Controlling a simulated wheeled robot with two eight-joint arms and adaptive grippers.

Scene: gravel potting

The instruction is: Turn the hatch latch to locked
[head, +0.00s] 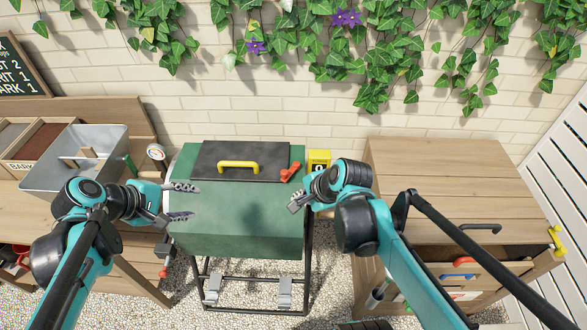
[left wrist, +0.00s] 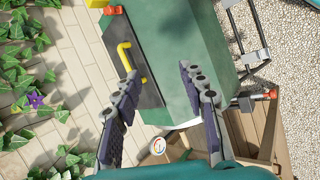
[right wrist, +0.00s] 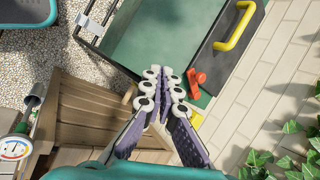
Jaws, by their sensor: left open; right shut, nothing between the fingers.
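The hatch latch is a red-orange lever (head: 290,172) at the right end of the dark hatch lid (head: 215,170), on top of a green box (head: 230,228). It also shows in the right wrist view (right wrist: 196,82), just beyond my right fingertips. A yellow handle (head: 238,165) is on the lid. My right gripper (head: 296,204) is shut and empty, just below and right of the latch in the head view; contact is not visible. My left gripper (head: 186,200) is open and empty at the left side of the green box.
A yellow tag-like block (head: 319,160) stands behind the box's right corner. A wooden cabinet (head: 450,180) is on the right. Ivy hangs on the wall behind.

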